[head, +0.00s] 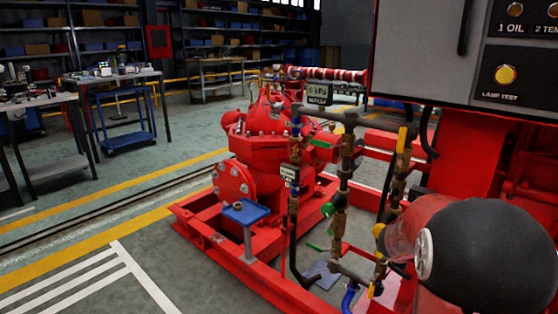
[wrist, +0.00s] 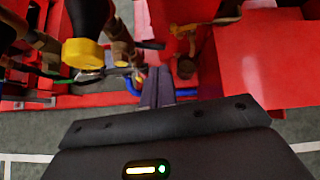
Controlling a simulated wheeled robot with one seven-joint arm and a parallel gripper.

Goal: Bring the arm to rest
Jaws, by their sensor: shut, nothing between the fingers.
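My gripper (wrist: 160,85) shows in the wrist view. Its two dark fingers are together, with nothing between them. They point at the red pumpset frame and pipework. A yellow knob (wrist: 82,52) on a dark fitting is to their left, and a blue hose (wrist: 133,86) shows close beside the fingers. I cannot tell whether the fingers touch anything. I cannot make out my gripper in the head view.
The red pump (head: 265,130) stands on a red base frame (head: 225,258). Pipework with valves (head: 340,180) rises in front. A grey control panel (head: 460,70) overhangs at upper right. A small blue-topped stand (head: 246,212) is at front left. Open floor (head: 85,215) lies left, with workbenches (head: 110,75) beyond.

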